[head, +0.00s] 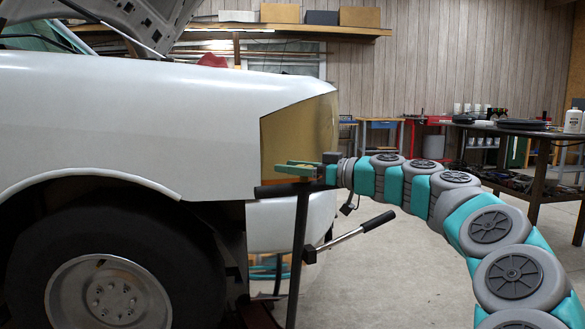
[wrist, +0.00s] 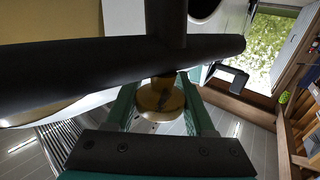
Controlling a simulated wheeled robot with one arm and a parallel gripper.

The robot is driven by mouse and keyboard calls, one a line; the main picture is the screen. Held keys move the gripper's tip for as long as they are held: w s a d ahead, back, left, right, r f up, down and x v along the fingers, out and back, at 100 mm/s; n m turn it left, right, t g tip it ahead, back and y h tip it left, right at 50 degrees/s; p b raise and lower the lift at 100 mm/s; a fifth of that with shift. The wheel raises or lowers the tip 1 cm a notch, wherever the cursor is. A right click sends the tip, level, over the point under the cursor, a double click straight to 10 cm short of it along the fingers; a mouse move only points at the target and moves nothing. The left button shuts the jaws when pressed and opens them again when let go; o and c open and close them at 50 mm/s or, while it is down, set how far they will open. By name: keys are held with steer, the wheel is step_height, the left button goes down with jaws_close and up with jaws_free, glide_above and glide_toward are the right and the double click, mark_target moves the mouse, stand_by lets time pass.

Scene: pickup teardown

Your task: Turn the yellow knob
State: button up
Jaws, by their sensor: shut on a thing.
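The yellow knob (wrist: 160,98) shows in the wrist view as a round, brassy disc between the two green fingers of my gripper (head: 299,168). The fingers are shut on it, one on each side. A dark bar with a stem crosses the wrist view just beyond the knob and hides part of it. In the head view my gripper reaches left, level, just above a black crossbar (head: 284,191) on a dark upright post (head: 299,245). I cannot clearly make out the knob in the head view.
The white pickup (head: 150,120) with its front wheel (head: 105,280) stands close on the left. A lever with a black grip (head: 378,222) sticks out right from the post, below my arm. A dark workbench (head: 510,130) stands at the right. Concrete floor lies open beyond my arm.

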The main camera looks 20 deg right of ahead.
jaws_close()
steer(key=shift+f+m+h+b, duration=0.15)
steer(key=shift+m+h+b, duration=0.2)
steer(key=shift+b, duration=0.45)
steer(key=shift+w+d+m+t+h+b, duration=0.1)
steer(key=shift+d+m+t+h+b, duration=0.35)
steer(key=shift+m+h, duration=1)
steer(key=shift+w+d+m+t+h+b, duration=0.15)
steer(key=shift+m+t+h+b, duration=0.65)
steer(key=shift+h, duration=1.25)
steer(key=shift+d+m+t+h+b, duration=0.4)
steer(key=shift+m+h+b, duration=0.25)
steer(key=shift+m+h, duration=0.85)
steer(key=shift+h, duration=0.55)
